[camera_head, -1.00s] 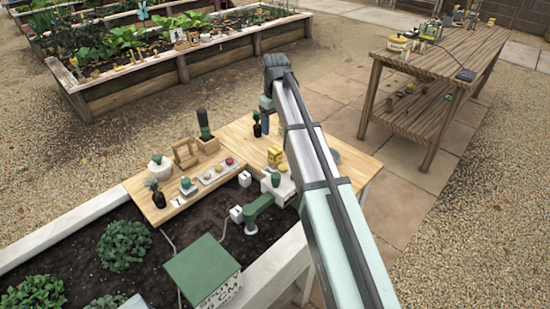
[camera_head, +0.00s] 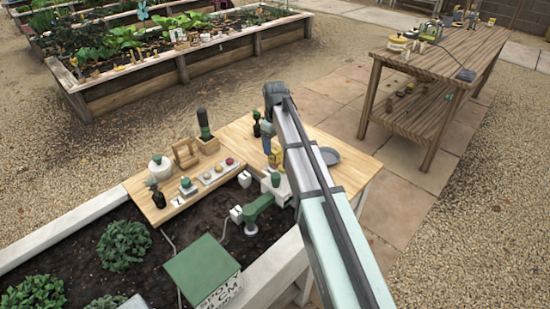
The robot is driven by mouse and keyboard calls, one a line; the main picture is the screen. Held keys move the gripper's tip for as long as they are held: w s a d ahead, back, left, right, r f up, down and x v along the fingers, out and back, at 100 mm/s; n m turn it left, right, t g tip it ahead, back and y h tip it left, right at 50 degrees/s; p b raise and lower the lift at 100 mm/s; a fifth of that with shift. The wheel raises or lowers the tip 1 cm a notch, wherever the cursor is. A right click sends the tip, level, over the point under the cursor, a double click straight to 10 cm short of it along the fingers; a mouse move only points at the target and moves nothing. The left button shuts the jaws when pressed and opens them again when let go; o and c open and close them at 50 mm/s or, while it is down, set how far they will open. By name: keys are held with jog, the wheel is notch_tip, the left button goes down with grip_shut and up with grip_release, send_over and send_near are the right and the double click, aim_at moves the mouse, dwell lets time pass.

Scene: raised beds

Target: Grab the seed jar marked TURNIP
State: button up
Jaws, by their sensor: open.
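My gripper (camera_head: 267,146) is small in view at the far end of my arm. It points down over the right part of the wooden worktop, by a yellow object that it and my arm partly cover. The gap between its fingers is too small to make out. No TURNIP label can be read. Possible jars are a round white container with a green top (camera_head: 160,168) and a small green-topped one (camera_head: 187,187), both on the left part of the worktop and well apart from my gripper.
A dark bottle (camera_head: 257,126) stands just left of my arm, another (camera_head: 157,193) at the worktop's left end. A wooden holder (camera_head: 207,143), a pale tray (camera_head: 216,173) and a grey dish (camera_head: 330,156) sit on the worktop.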

aim_at(275, 149)
jog(key=shift+s+f, duration=0.1)
jog(key=shift+f, duration=2.5)
jog(key=c, duration=1.1)
jog(key=shift+r, duration=0.1)
